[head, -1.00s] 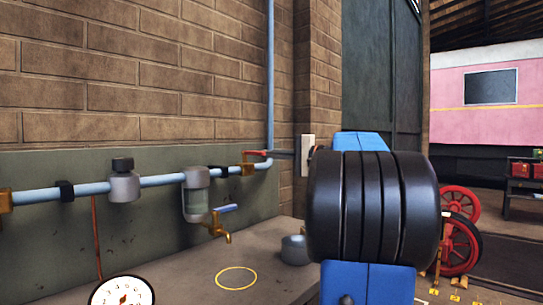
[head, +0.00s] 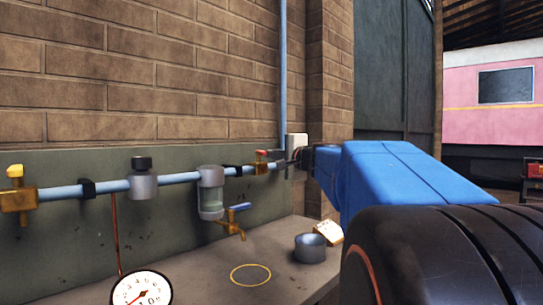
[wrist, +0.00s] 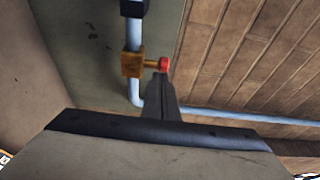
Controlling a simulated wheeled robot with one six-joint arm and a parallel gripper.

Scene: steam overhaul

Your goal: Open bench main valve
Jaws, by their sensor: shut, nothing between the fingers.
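The brass valve with a red handle (head: 262,157) sits on the light blue pipe along the wall, near the pipe's bend. In the wrist view the brass valve body (wrist: 131,63) is upper left of centre, and its short red handle (wrist: 164,64) sticks out to the right. My gripper (wrist: 162,84) is shut and empty, with its tips just below the red handle in that picture. I cannot tell whether they touch it. In the head view my blue arm covers the right side, and only the dark gripper end (head: 302,158) shows, right of the valve.
A brass valve with a yellow handle (head: 17,197) is at the pipe's left. A sight glass (head: 210,193), a tap with blue lever (head: 236,220) and a gauge (head: 141,290) are along the bench. A grey cup (head: 310,248) stands near a yellow ring (head: 250,275).

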